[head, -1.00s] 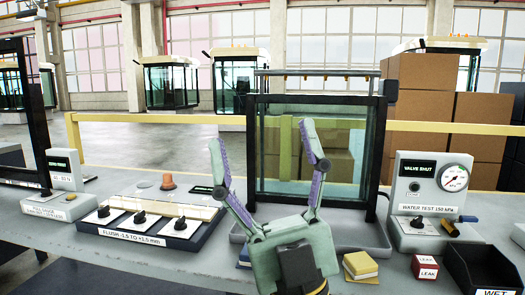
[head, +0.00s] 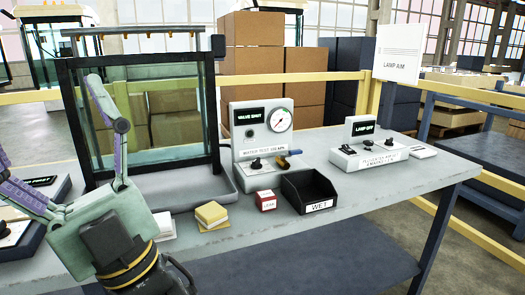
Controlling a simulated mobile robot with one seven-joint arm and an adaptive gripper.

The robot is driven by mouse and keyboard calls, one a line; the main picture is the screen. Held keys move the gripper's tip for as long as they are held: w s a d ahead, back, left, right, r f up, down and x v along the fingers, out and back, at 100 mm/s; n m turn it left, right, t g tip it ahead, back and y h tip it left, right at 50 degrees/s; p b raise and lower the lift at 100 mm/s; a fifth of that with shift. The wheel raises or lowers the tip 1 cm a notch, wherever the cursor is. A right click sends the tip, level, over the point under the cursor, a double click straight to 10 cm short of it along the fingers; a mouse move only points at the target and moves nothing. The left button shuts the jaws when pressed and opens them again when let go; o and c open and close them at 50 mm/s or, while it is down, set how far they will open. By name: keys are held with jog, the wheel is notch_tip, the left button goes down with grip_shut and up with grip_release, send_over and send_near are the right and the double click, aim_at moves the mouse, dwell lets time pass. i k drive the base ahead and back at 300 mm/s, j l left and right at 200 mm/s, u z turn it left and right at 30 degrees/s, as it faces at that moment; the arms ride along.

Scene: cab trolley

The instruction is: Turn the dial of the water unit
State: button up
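The water unit (head: 240,118) is a pale grey box with an upright panel on the bench, right of the glass frame. Its display (head: 258,116) reads VALVE SHUT, and a round white gauge (head: 279,120) sits beside it. A black dial (head: 256,165) is on its low front part, near a brass fitting with a blue end (head: 289,153). My gripper (head: 47,117) is open and empty at the left of the picture, with its fingers spread wide. It is well left of the water unit and touches nothing that I can see.
The framed glass pane (head: 150,110) in its grey tray (head: 185,190) stands between my gripper and the water unit. A black WET bin (head: 310,190), a red-and-white LEAK block (head: 266,200) and yellow sponges (head: 211,213) lie in front. A lamp unit (head: 370,150) stands farther right.

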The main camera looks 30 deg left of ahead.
aim_at(256, 165)
jog(key=k+j, duration=0.1)
jog(key=j, duration=0.15)
jog(key=k+j, duration=0.15)
jog(key=j, duration=0.15)
jog(key=j+u, duration=0.15)
jog(key=j, duration=0.35)
jog(key=i, duration=1.25)
